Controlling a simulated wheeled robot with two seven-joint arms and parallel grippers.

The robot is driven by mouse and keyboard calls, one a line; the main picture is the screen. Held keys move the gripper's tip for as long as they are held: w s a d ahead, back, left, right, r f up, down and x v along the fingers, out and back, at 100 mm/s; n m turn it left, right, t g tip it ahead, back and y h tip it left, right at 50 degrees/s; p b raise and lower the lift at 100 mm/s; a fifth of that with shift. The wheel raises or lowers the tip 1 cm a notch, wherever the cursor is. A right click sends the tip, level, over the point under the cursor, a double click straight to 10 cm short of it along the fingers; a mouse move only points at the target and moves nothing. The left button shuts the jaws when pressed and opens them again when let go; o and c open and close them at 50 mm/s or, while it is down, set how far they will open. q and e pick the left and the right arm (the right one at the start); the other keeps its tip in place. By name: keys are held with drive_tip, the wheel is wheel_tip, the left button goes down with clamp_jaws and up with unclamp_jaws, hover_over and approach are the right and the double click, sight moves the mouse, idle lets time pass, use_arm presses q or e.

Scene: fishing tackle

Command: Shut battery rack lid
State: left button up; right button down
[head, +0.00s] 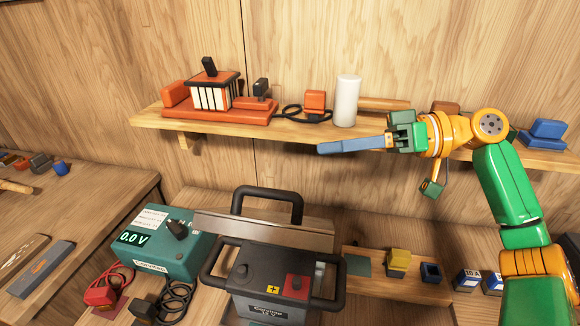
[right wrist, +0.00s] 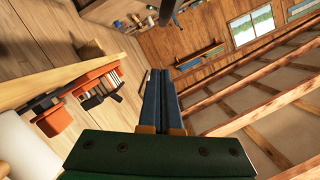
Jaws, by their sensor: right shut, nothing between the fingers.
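My right gripper (head: 322,148) points left in the head view, in front of the wall shelf, its long blue-grey fingers together and empty. In the right wrist view its fingers (right wrist: 160,75) also lie side by side with nothing between them. An orange-red rack (head: 220,114) on the shelf holds a row of white upright pieces under a dark-edged orange top with a black knob. It stands left of my fingertips, apart from them. A dark battery (head: 268,283) with red and yellow terminal marks sits below in a black-handled frame. Which part is the rack lid is unclear. My left gripper is not in view.
On the shelf (head: 290,129), a white cylinder (head: 347,101) and a small orange block (head: 315,101) stand between the rack and my arm. A teal meter (head: 163,245) is at the lower left. Small blocks (head: 398,260) lie at the lower right.

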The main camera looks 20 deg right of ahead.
drive_tip(key=a+f+p, duration=0.1)
drive_tip(key=a, duration=0.1)
drive_tip(key=a+f+p, duration=0.1)
drive_tip(key=a+f, duration=0.1)
drive_tip(key=a, duration=0.1)
drive_tip(key=w+a+f+p, duration=0.1)
drive_tip(key=a, duration=0.1)
drive_tip(key=shift+a+f, duration=0.3)
drive_tip(key=shift+f, duration=0.05)
drive_tip(key=shift+w, duration=0.1)
drive_tip(key=shift+w+f, duration=0.1)
drive_tip(key=shift+w, duration=0.05)
drive_tip(key=shift+f, duration=0.1)
